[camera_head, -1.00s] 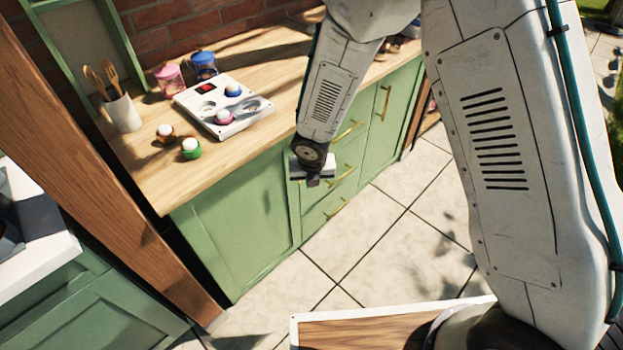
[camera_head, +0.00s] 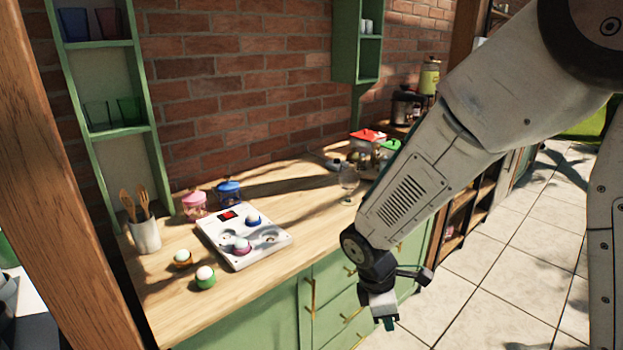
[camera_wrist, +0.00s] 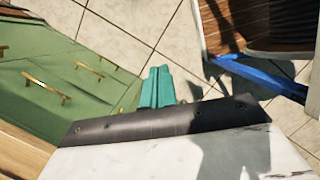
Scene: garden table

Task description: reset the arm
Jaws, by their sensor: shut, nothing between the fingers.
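My gripper (camera_head: 386,322) hangs in front of the green counter, beyond its front edge, with the fingers pointing down over the floor. In the wrist view its teal fingers (camera_wrist: 157,87) are together with nothing between them. My forearm slants from the upper right down to the wrist. The wooden countertop (camera_head: 165,318) lies to the left of the gripper and apart from it.
On the counter are a white tray (camera_head: 276,246) holding blue and pink cups, two egg cups (camera_head: 205,282), pink and blue jars (camera_head: 228,192), a utensil pot (camera_head: 145,234) and a glass (camera_head: 349,182). Red and green pots (camera_head: 366,139) stand farther back.

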